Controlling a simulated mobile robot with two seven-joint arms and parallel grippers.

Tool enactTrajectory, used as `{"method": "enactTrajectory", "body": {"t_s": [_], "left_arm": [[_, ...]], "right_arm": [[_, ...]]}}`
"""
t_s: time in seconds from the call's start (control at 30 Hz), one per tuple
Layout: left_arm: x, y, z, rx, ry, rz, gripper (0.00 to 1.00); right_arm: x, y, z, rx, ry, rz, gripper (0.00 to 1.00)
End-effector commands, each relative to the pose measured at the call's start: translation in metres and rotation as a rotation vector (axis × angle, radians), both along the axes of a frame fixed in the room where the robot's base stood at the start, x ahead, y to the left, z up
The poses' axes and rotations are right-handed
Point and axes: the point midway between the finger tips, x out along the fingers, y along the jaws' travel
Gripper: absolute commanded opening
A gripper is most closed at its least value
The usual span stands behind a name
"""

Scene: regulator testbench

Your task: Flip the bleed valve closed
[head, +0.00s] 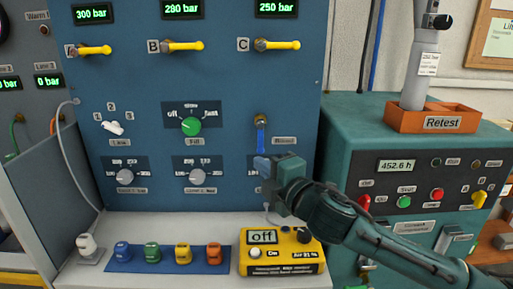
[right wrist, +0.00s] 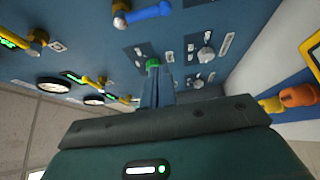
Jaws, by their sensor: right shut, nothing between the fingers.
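The bleed valve (head: 261,136) is on the blue panel in the head view, right of the green knob. Its blue lever hangs straight down from a brass-coloured fitting, beside a small label. The lever also shows at the top of the right wrist view (right wrist: 152,12). My right gripper (head: 262,165) is just below the lever's lower end in the head view. Its fingers are together and empty; in the right wrist view the fingertips (right wrist: 153,72) appear apart from the lever. Whether they touch the panel I cannot tell. My left gripper is not in view.
Yellow levers A (head: 92,50), B (head: 183,45) and C (head: 277,45) sit above. The green knob (head: 190,126) is left of the valve. A yellow meter (head: 282,252) stands below on the shelf. A teal cabinet (head: 350,130) bearing an orange tray (head: 400,122) stands at right.

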Motion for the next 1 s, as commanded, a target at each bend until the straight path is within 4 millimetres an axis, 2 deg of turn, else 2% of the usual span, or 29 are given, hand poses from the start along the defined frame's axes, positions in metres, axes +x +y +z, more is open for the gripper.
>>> {"method": "enactTrajectory", "body": {"t_s": [0.17,0.67,0.7,0.8,1.0], "left_arm": [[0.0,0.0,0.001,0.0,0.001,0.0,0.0],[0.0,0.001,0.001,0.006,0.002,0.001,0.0],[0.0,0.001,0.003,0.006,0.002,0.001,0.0],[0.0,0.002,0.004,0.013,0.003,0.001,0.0],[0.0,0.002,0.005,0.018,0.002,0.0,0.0]], "right_arm": [[0.013,0.008,0.0,0.002,0.001,0.001,0.0],[0.087,0.052,0.001,0.001,0.001,0.0,0.0],[0.089,0.042,0.001,-0.001,-0.001,-0.004,0.0],[0.091,0.027,0.001,-0.001,0.001,-0.003,0.0],[0.093,0.013,0.0,0.0,0.0,0.0,0.0]]}}
